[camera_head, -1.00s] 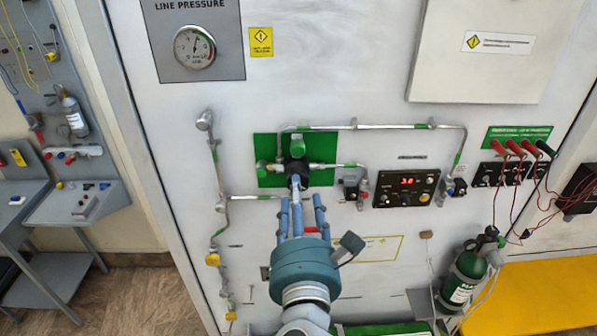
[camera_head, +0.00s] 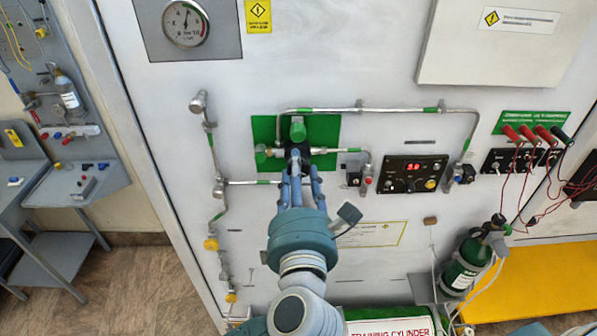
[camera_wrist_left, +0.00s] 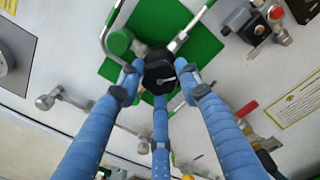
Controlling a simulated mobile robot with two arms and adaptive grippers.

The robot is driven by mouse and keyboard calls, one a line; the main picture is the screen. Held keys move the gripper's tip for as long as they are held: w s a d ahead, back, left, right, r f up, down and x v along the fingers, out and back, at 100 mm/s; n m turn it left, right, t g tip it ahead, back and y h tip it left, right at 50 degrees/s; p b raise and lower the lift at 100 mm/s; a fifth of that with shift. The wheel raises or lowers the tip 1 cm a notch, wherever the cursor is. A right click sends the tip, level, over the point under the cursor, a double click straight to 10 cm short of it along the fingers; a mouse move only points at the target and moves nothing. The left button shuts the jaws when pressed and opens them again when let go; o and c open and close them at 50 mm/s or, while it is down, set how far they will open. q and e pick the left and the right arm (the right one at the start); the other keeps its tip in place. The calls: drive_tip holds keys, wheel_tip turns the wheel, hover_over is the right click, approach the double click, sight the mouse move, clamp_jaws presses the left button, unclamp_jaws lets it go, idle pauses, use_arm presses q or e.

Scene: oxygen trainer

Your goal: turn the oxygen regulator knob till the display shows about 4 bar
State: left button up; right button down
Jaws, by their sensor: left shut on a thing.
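The black regulator knob (camera_wrist_left: 159,72), with a pale pointer line on its face, sits on the green backing plate (camera_wrist_left: 118,75). In the head view the knob (camera_head: 297,156) is partly hidden by my fingers. My left gripper (camera_head: 299,172) has its blue fingers around the knob and is shut on it. In the left wrist view the left gripper (camera_wrist_left: 161,90) has one finger on each side of the knob and one below. The display (camera_head: 413,167) on the black panel shows red digits starting with 3; the last digit is blurred. My right gripper is out of view.
Metal pipes (camera_head: 360,109) with green bands run around the plate. A line pressure gauge (camera_head: 185,23) is at upper left. Red-wired plugs (camera_head: 528,133) and a green cylinder (camera_head: 465,263) are at right. A yellow bench (camera_head: 540,275) stands at lower right.

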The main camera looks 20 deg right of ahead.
use_arm(q)
drive_tip(key=m, duration=0.5)
drive_tip(key=shift+r, duration=0.2)
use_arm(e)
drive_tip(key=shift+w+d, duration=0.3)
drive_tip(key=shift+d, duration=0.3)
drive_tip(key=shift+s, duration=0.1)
use_arm(q)
drive_tip(key=o, duration=0.9)
drive_tip(key=shift+w+d+f, duration=0.1)
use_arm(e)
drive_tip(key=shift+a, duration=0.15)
